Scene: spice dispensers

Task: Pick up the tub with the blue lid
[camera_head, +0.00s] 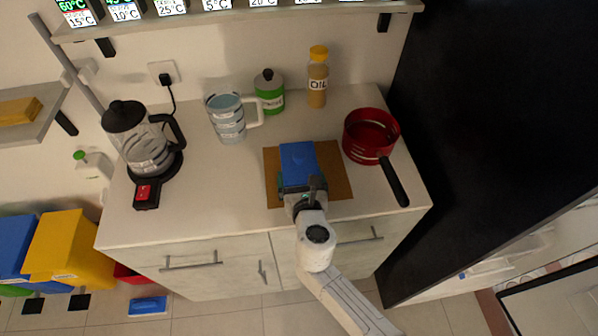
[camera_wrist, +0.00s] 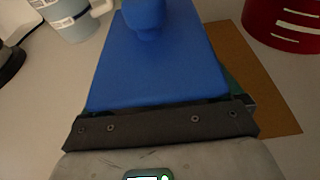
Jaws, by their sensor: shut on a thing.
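The tub's blue lid (camera_head: 298,160) shows over the brown board on the counter in the head view. In the wrist view the blue lid (camera_wrist: 160,65), with a knob on top, fills the middle. The tub's body is mostly hidden under the lid and behind my gripper. My gripper (camera_head: 300,184) is at the near side of the tub and shut on it. In the wrist view my gripper (camera_wrist: 160,122) lies across the lid's near edge. I cannot tell whether the tub is touching the board.
A red pan (camera_head: 369,135) with a black handle stands close at the right. A measuring jug (camera_head: 229,120), a green canister (camera_head: 269,95), an oil bottle (camera_head: 317,80) and a kettle (camera_head: 146,150) stand behind and left. A shelf (camera_head: 230,18) hangs above. The counter's front left is clear.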

